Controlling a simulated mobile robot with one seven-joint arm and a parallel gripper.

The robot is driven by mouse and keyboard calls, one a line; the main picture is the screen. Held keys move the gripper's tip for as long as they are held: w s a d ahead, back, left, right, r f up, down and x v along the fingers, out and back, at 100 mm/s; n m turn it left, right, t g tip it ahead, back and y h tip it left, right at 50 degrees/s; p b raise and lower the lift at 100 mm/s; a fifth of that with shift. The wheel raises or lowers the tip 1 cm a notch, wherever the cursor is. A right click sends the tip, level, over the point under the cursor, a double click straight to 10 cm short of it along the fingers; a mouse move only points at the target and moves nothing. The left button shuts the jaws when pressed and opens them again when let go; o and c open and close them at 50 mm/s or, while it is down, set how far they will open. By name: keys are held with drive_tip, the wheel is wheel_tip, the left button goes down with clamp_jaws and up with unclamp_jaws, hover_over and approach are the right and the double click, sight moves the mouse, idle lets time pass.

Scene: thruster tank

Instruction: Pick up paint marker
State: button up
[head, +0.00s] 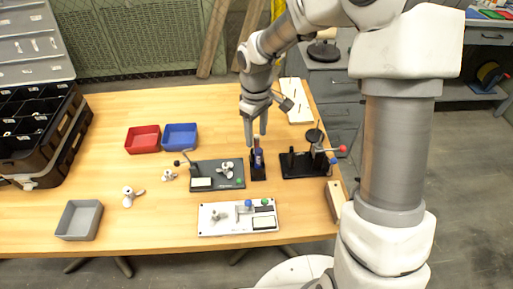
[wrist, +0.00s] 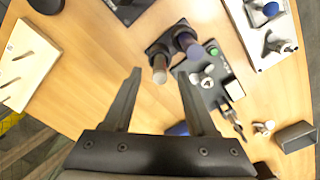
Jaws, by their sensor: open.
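A small black holder (head: 258,174) stands on the wooden table with marker-like cylinders upright in it. One has a blue body (head: 259,157). In the wrist view, one cylinder has a pale tip (wrist: 160,73) and another is dark blue with a brownish end (wrist: 187,42). I cannot tell which is the paint marker. My gripper (head: 255,138) points down just above and behind the holder, its fingers apart and empty. In the wrist view my gripper (wrist: 158,75) frames the pale-tipped cylinder between its fingertips, apparently without touching it.
A black fixture plate (head: 217,174) stands left of the holder, and a black stand with a red knob (head: 342,149) stands right. A white fixture board (head: 238,229) lies in front. Red (head: 143,139) and blue (head: 180,136) bins sit behind left.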

drive_tip(key=shift+f, duration=0.9)
clamp_jaws()
drive_tip(key=shift+r, duration=0.1)
drive_tip(key=shift+r, duration=0.55)
wheel_tip(320, 180, up, 4)
drive_tip(key=shift+s+d+f+p, duration=0.15)
drive_tip(key=shift+f+p, duration=0.1)
drive_tip(key=shift+p, duration=0.35)
drive_tip(key=s+d+r+p, duration=0.2)
drive_tip(key=s+d+r, duration=0.3)
drive_tip(key=s, duration=0.5)
drive_tip(key=shift+d+r, duration=0.2)
drive_tip(key=shift+r, duration=0.5)
